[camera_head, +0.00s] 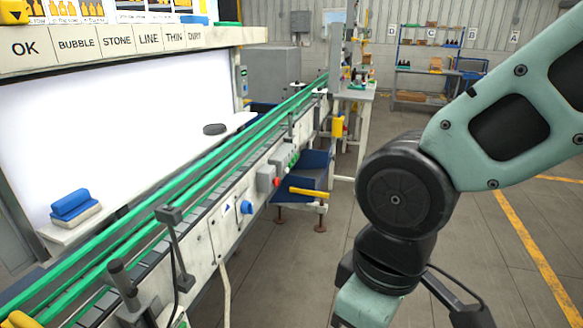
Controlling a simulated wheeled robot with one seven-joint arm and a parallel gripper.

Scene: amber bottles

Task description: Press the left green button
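A small group of green buttons (293,160) is on the side panel of the conveyor, in the middle of the view. They are small and close together, so I cannot clearly make out the left one. A red button (276,182) is nearer to me on the same panel, and a blue button (247,207) is nearer still. My arm comes in from the right and bends down at a black joint, to the right of the buttons and well apart from them. Its end runs out of the bottom edge, and my gripper's fingertips do not show.
The conveyor (205,240) with green rails runs from lower left to the far middle. A blue bin (312,170) and a yellow handle (309,193) stick out beyond the buttons. Blue sponges (72,203) lie on the left ledge. The floor between panel and arm is clear.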

